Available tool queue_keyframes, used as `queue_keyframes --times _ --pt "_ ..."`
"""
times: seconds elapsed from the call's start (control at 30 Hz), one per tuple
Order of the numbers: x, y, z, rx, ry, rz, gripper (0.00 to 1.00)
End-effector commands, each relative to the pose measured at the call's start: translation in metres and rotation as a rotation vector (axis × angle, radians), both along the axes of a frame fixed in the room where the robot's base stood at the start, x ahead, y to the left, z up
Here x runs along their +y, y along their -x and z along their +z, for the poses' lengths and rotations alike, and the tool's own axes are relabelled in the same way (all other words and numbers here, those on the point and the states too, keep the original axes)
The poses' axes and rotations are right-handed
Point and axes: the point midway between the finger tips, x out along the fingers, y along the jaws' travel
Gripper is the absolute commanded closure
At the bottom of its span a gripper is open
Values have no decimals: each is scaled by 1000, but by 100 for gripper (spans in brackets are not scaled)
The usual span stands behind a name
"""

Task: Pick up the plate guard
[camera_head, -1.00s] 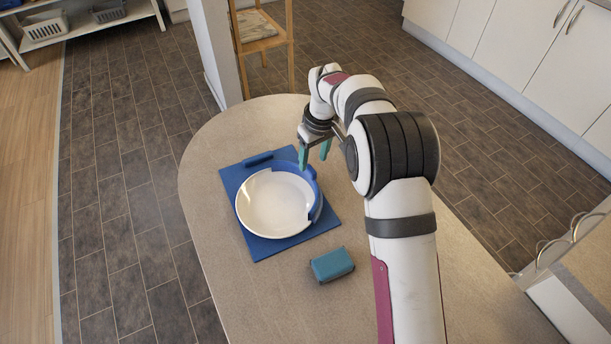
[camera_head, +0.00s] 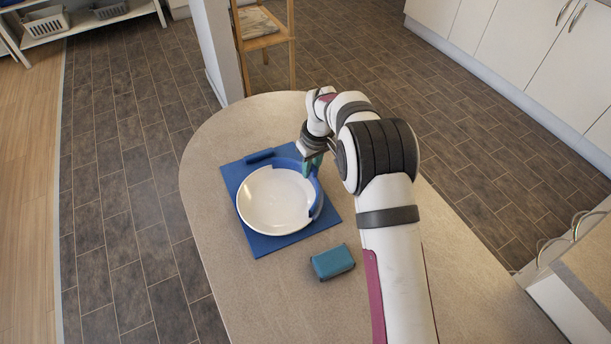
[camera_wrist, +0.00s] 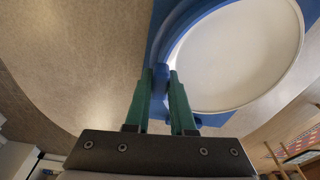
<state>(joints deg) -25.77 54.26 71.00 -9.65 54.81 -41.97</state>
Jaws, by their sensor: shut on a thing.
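The plate guard is a blue curved wall (camera_head: 316,186) along the right and far rim of a white plate (camera_head: 275,200). In the wrist view the guard (camera_wrist: 176,40) curves around the plate (camera_wrist: 235,55). My gripper (camera_head: 312,171) is at the guard's upper right side. In the wrist view my gripper's green fingers (camera_wrist: 161,82) are closed on a section of the guard between their tips. The guard still sits around the plate's rim. The fingers partly hide the guard in the head view.
The plate stands on a blue mat (camera_head: 262,247) with a raised bar at its far edge. A teal block (camera_head: 332,262) lies on the table (camera_head: 225,290) in front of the mat. The table to the left of the mat is clear.

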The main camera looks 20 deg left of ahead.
Motion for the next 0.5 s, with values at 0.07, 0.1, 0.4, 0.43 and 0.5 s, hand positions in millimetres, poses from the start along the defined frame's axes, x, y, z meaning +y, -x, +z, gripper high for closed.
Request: queue_keyframes --times 0.07,0.1,0.4,0.43,0.5 --pt "0 0 0 0 0 0 100" --pt "0 0 0 0 0 0 100" --pt "0 -1 9 -2 -1 0 100" --pt "0 -1 13 -3 -2 0 100" --pt "0 -1 24 -3 -1 0 100"
